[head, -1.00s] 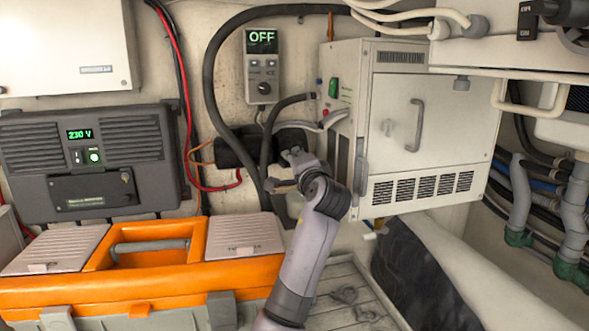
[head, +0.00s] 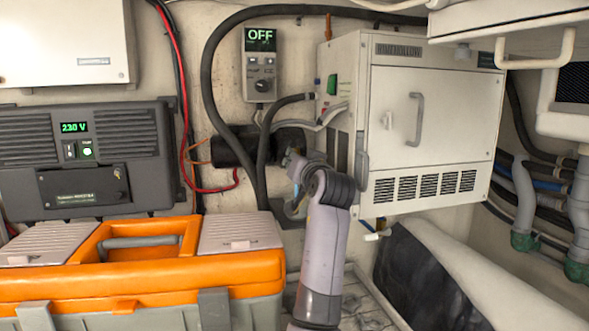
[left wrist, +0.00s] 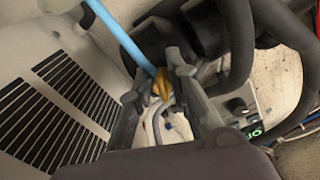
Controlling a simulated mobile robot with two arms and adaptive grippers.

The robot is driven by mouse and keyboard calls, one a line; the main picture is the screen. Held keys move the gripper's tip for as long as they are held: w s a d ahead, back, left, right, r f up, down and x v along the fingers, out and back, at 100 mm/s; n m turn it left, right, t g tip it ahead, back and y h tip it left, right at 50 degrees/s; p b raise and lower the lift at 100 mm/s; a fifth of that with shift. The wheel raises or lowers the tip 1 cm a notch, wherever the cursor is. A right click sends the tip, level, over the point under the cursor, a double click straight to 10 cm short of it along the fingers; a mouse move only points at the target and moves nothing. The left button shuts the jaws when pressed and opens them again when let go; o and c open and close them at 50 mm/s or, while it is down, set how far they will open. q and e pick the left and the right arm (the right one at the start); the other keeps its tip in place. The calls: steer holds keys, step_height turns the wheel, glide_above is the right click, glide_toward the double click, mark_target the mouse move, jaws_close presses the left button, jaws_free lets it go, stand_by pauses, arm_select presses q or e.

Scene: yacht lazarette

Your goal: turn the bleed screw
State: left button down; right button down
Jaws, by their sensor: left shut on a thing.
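My left gripper (head: 291,184) comes up from the bottom middle in the head view. It is at the lower left side of the white cabinet (head: 432,120), in front of the dark hoses. In the left wrist view, the two dark fingers (left wrist: 158,92) are shut on a small yellow part (left wrist: 162,84), which looks like the bleed screw. A light blue tube (left wrist: 122,35) runs up to this part. In the head view the gripped part is hidden by my gripper. My right gripper is in neither view.
An orange and grey toolbox (head: 150,275) stands left of my arm. A wall controller (head: 261,65) reads OFF, and a dark power unit (head: 85,160) reads 230 V. Thick black hoses (head: 212,75) curve close behind the gripper. A slotted side panel (left wrist: 70,105) is near the fingers.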

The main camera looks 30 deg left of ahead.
arm_select(q)
steer(key=shift+w+d+f+n+b, duration=0.1)
steer(key=shift+n+b, duration=0.3)
steer(key=shift+n, duration=0.55)
steer(key=shift+w+d+n+b, duration=0.1)
steer(key=shift+n+b, duration=0.3)
steer(key=shift+n, duration=0.55)
steer(key=c, duration=1.6)
jaws_free()
steer(key=v, duration=0.7)
steer(key=shift+s+d, duration=0.15)
steer(key=shift+d, duration=0.05)
